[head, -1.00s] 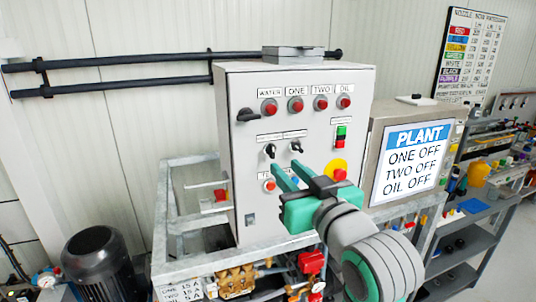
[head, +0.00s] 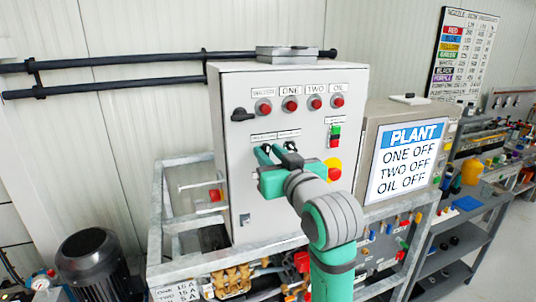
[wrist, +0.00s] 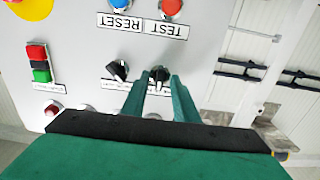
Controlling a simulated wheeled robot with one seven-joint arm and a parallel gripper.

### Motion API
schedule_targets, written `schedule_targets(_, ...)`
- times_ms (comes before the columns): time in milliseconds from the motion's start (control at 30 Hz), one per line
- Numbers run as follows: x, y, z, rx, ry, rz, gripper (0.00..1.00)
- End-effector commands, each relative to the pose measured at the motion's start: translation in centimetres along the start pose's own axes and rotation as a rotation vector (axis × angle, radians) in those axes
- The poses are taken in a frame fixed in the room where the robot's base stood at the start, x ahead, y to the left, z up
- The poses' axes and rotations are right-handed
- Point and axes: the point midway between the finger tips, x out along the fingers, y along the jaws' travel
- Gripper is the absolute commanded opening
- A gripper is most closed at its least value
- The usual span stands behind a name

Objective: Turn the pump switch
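Two black rotary switches sit side by side on the grey control cabinet (head: 235,185), under small labels too blurred to read. The left switch (head: 267,148) shows in the wrist view (wrist: 159,73), which is upside down, at the tips of my gripper. The right switch (head: 291,146) shows in the wrist view (wrist: 117,70) just outside the fingers. My gripper (head: 275,154), also in the wrist view (wrist: 158,82), is open, its two green fingers pointing at the panel on either side of the left switch. I cannot tell whether they touch it.
Red lamps (head: 290,104) line the cabinet top, with a black handle (head: 242,114) at left. A yellow-backed red button (head: 334,169) is right of my gripper. The PLANT screen (head: 408,163) reads ONE OFF, TWO OFF, OIL OFF. A blue reset button (wrist: 125,4) is near the switches.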

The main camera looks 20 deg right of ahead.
Motion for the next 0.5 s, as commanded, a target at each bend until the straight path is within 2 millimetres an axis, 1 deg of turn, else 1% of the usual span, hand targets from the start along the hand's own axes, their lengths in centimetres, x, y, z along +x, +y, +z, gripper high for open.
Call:
schedule_targets(33,-0.03,0.04,0.00,0.000,0.000,0.001,0.15)
schedule_targets(100,-0.04,0.07,0.00,0.000,0.000,0.001,0.00)
schedule_targets(200,-0.06,0.09,0.00,0.000,0.000,0.001,0.00)
schedule_targets(233,-0.08,-0.72,-0.03,-0.002,0.001,0.001,0.00)
schedule_targets(300,-0.05,-0.32,0.00,-0.002,0.000,0.000,0.00)
schedule_targets(500,0.01,-0.11,0.00,-0.039,0.000,-0.002,0.00)
